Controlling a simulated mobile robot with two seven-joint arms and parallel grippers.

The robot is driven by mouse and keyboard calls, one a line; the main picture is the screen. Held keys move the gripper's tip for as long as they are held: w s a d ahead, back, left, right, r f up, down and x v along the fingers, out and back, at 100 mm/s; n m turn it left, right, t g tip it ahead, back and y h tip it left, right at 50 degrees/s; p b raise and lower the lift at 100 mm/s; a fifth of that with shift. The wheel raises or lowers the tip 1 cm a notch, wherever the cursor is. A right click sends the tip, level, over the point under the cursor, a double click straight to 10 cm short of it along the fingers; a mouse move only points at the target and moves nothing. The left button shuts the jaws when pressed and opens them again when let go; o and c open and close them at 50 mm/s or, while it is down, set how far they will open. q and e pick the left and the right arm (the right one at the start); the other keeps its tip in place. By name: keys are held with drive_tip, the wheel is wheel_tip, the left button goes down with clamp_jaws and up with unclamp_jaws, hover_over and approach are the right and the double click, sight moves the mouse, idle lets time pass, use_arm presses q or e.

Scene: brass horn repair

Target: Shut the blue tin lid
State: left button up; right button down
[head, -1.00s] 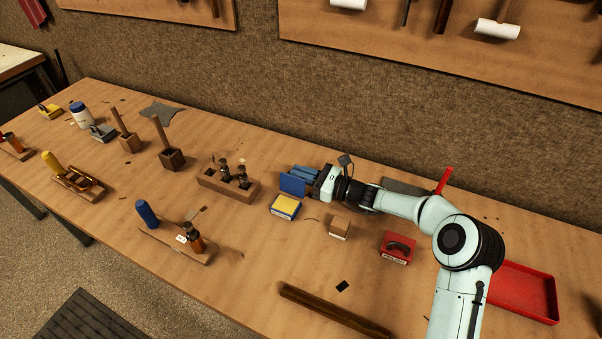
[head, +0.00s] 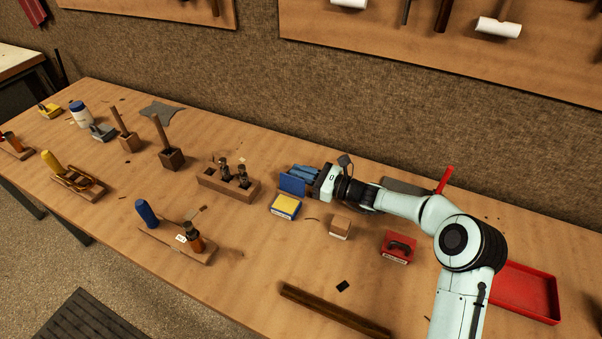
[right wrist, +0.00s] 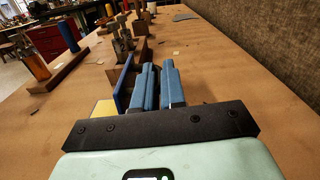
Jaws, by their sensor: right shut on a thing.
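The blue tin (head: 284,214) sits on the bench with its yellow filling showing. Its blue lid (head: 292,186) stands up along the tin's far side, so the tin is open. A corner of the yellow filling (right wrist: 104,108) shows left of the lid. My left gripper is not in view.
A wooden block with dark fittings (head: 228,185) stands left of the tin. A small wooden block (head: 340,227) and a red box (head: 398,247) lie to the right. A red tray (head: 525,290) is farther right. Bare bench lies in front of the tin.

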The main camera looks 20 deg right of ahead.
drive_tip(key=n+b, duration=0.1)
drive_tip(key=s+a+n+b, duration=0.1)
drive_tip(key=n, duration=0.1)
drive_tip(key=shift+a+r, duration=0.1)
drive_tip(key=shift+r, duration=0.3)
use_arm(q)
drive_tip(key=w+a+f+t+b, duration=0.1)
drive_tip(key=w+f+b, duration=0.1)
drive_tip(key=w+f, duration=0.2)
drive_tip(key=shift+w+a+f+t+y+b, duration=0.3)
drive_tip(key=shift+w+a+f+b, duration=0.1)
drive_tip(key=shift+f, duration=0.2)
use_arm(e)
drive_tip(key=shift+s+a+r+n, duration=0.2)
drive_tip(key=shift+s+a+n, duration=0.1)
drive_tip(key=shift+n, duration=0.55)
drive_tip(key=shift+s+a+r+n, duration=0.15)
drive_tip(key=shift+s+a+n, duration=0.15)
drive_tip(key=shift+n, duration=0.55)
drive_tip(key=c, duration=1.5)
unclamp_jaws()
